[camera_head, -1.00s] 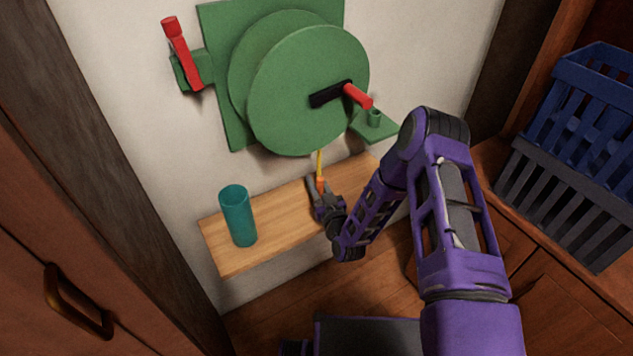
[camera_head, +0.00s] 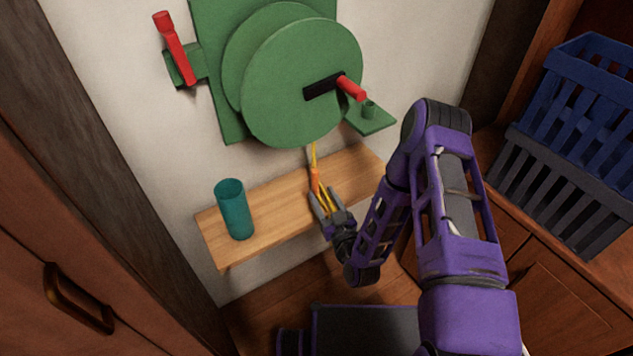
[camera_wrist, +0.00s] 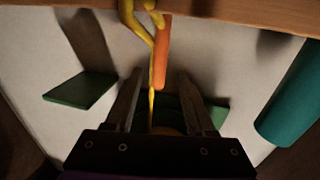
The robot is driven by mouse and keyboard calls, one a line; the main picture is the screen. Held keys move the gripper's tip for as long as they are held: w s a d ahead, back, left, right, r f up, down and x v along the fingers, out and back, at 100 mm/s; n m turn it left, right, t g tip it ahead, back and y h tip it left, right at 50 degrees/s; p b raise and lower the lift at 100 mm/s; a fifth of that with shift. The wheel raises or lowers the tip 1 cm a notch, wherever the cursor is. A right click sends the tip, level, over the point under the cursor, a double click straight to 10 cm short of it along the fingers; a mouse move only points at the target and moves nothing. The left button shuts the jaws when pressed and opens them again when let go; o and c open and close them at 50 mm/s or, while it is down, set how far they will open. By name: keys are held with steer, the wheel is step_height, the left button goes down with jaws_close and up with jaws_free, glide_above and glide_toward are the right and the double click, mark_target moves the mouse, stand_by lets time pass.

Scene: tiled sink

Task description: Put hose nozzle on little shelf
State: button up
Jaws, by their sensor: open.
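The orange hose nozzle (camera_head: 315,180) shows at the wooden little shelf (camera_head: 275,215), on the end of a thin yellow hose (camera_head: 313,155) that comes down from the green reel. In the wrist view the nozzle (camera_wrist: 161,55) is close to the shelf's edge (camera_wrist: 220,12), with a yellow loop (camera_wrist: 140,20) beside it. I cannot tell whether the nozzle rests on the shelf. My gripper (camera_head: 323,200) is open by the shelf's front edge, with the nozzle just beyond its fingertips. The wrist view shows the fingers apart, with yellow hose between them in the picture.
A teal cup (camera_head: 234,210) stands upright on the shelf's left part. The green reel (camera_head: 300,85) with its red-tipped crank is on the wall above. Blue and grey crates (camera_head: 585,95) stand at the right. The shelf's right part looks clear.

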steer(key=shift+v, duration=1.4)
steer(key=shift+w, duration=0.1)
